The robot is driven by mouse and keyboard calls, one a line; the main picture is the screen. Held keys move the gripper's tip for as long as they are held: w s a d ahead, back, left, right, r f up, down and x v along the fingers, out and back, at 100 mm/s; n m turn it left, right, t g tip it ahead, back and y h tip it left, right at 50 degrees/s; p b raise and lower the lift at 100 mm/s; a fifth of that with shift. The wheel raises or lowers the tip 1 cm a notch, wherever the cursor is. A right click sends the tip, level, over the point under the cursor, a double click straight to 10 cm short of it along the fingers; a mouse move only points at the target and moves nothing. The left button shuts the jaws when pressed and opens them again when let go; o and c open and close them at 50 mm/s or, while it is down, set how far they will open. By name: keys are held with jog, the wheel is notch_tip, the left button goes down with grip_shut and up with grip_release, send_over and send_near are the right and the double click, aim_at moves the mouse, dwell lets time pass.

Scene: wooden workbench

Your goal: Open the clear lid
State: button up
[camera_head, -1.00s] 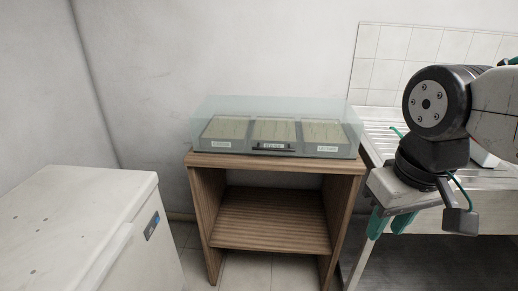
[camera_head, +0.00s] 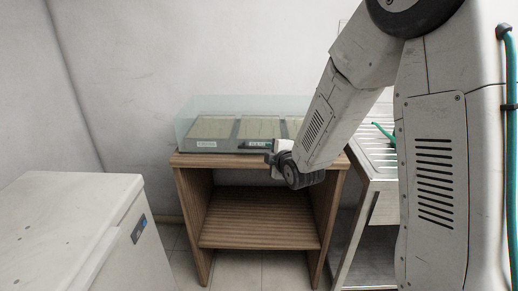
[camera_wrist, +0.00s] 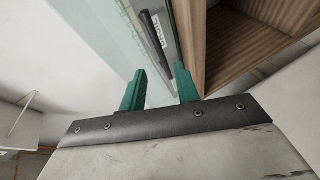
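The clear lid (camera_head: 225,106) is a see-through box-like cover over several labelled trays on the wooden stand. It looks closed. A dark handle with a white label (camera_head: 256,144) sits at its front lower edge; my wrist partly hides that area in the head view. In the wrist view, the labelled handle (camera_wrist: 157,38) lies just ahead of my gripper (camera_wrist: 161,72), roughly in line with the gap between its two green fingers. The fingers are apart with nothing clearly held. I cannot tell whether they touch the handle. My arm hides the lid's right end.
The wooden stand (camera_head: 260,160) has an open shelf below. A white chest (camera_head: 70,205) stands at the left front. A metal sink unit (camera_head: 372,160) is close on the right, partly behind my arm. Bare floor shows between chest and stand.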

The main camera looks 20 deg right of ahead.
aim_at(260, 148)
jog(key=shift+n+t, duration=0.8)
jog(key=shift+n, duration=0.1)
jog(key=w+f, duration=0.1)
jog(key=w, duration=0.2)
jog(key=w+f, duration=0.1)
jog(key=w, duration=0.2)
jog(key=w+a+f, duration=0.1)
jog(key=w, duration=0.2)
grip_shut()
